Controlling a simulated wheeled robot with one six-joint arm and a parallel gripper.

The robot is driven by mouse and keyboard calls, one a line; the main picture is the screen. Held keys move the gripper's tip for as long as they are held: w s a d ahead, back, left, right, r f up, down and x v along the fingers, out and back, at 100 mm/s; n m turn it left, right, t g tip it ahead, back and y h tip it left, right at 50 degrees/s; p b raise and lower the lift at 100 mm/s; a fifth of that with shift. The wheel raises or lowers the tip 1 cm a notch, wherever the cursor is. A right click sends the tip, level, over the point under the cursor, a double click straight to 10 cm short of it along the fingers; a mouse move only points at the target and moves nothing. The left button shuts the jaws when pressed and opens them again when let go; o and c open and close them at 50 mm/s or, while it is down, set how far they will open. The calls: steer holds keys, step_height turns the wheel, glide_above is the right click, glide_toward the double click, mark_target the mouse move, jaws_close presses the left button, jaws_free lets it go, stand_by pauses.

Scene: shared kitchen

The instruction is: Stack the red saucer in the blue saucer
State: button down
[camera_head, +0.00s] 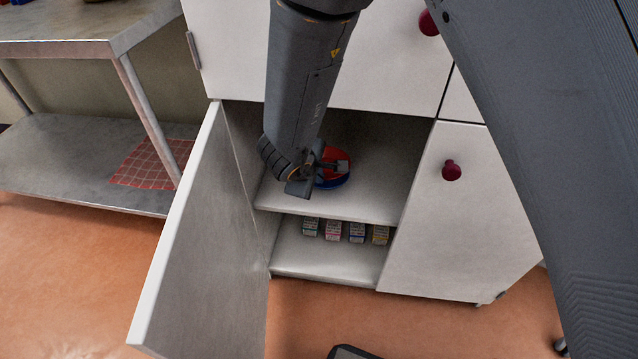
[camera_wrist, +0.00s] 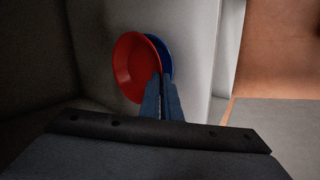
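The red saucer (camera_head: 337,157) is on the cabinet's upper shelf level, over the blue saucer (camera_head: 337,183), whose rim shows below it. In the wrist view the red saucer (camera_wrist: 131,68) overlaps the blue saucer (camera_wrist: 164,52), which shows as a crescent on its right. My gripper (camera_wrist: 161,78) has its fingers close together at the red saucer's rim, with the rim appearing to lie between them. Whether the red saucer rests in the blue one or hangs just above it I cannot tell. My gripper (camera_head: 330,165) partly hides the saucers in the head view.
The open cabinet door (camera_head: 195,235) stands left of my arm. The upper shelf (camera_head: 380,204) has bare room right of the saucers. Several small boxes (camera_head: 333,230) stand on the lower shelf. A metal table (camera_head: 75,150) with a red checked cloth (camera_head: 150,165) is at left.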

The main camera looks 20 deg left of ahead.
steer(key=shift+w+a, duration=0.15)
steer(key=shift+w, duration=0.15)
steer(key=shift+w+a+f+b, duration=0.1)
steer(key=shift+w+f+b, duration=0.1)
steer(key=shift+f+b, duration=0.1)
step_height(320, 180, down, 3)
steer(key=shift+r+b, duration=0.1)
steer(key=shift+b, duration=0.9)
steer(key=shift+s, duration=0.15)
steer(key=c, duration=2)
jaws_free()
steer(key=shift+f, duration=0.25)
steer(key=shift+r, duration=0.1)
steer(key=shift+r, duration=0.15)
